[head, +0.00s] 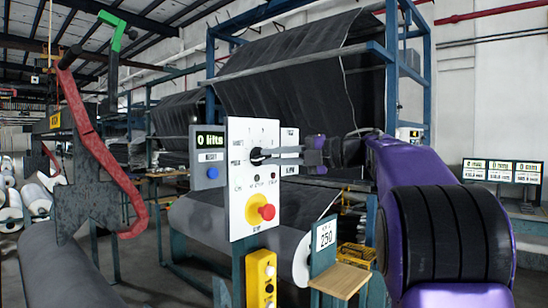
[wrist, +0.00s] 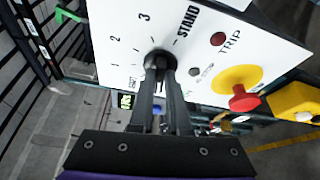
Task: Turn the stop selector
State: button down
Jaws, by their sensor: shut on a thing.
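The stop selector is a black round knob (head: 256,155) on a white control panel (head: 240,200). In the wrist view the knob (wrist: 159,62) sits among the marks 1, 2, 3 and STAND on the panel face (wrist: 105,30). My gripper (head: 270,156) reaches in from the right, and its two dark fingers are shut on the knob. The fingertips (wrist: 160,72) cover part of the knob in the wrist view. I cannot tell which mark the knob points to.
A red mushroom button (head: 267,212) on a yellow base sits low on the panel, below my gripper. A grey box with a green display and a blue button (head: 213,173) adjoins the left. A yellow box (head: 261,280) hangs below. A red-edged arm (head: 100,150) stands left.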

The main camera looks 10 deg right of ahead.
jog(key=c, duration=0.9)
grip_release()
jog(key=shift+d, duration=0.1)
jog(key=v, duration=1.7)
jog(key=shift+d+r+p, duration=0.1)
jog(key=shift+p, duration=0.2)
